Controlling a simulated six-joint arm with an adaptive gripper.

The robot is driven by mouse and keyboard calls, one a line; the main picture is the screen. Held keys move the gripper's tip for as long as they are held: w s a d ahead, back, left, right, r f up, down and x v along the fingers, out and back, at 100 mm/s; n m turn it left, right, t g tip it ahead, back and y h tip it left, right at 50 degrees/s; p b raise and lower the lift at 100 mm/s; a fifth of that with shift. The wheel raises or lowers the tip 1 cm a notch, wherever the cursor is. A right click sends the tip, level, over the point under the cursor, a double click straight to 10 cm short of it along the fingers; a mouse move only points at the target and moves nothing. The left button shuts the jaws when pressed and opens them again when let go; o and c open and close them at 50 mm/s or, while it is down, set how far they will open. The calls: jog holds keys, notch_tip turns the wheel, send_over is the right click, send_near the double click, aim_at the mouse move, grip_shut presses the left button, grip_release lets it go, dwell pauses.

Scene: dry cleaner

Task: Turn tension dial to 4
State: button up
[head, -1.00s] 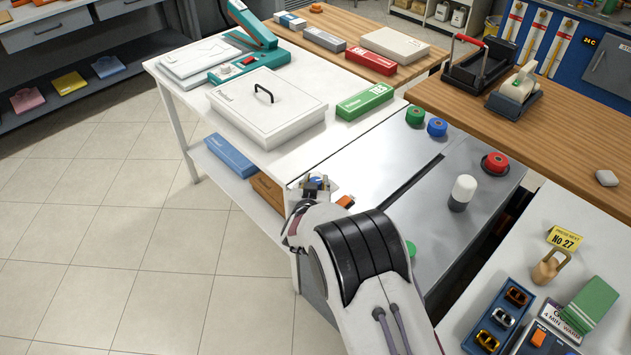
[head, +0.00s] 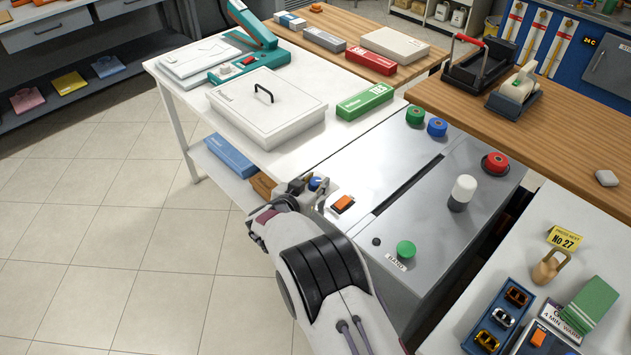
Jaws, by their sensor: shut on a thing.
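A small blue-topped dial (head: 316,183) sits on the near-left corner of the grey metal machine top (head: 432,187). My gripper (head: 308,186) is at the dial, shut on it, with its wrist on the left side of the corner. The fingers and wrist cover much of the dial, and its scale and pointer cannot be read in the head view.
An orange rocker switch (head: 342,203) lies just right of the dial. A green button (head: 405,250) labelled BAND and a dark slot (head: 408,184) are on the same top. A white-capped post (head: 462,192) and red button (head: 494,163) stand farther right.

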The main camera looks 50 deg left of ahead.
jog(key=shift+w+r+m+t+h, duration=0.1)
jog(key=shift+m+t+h, duration=0.5)
jog(key=shift+m+h, duration=1.55)
dwell(0.8)
jog(key=o, duration=1.1)
jog(key=shift+s, duration=0.25)
jog(key=shift+s, duration=0.15)
jog(key=shift+v, duration=5.65)
jog(key=shift+r, duration=0.15)
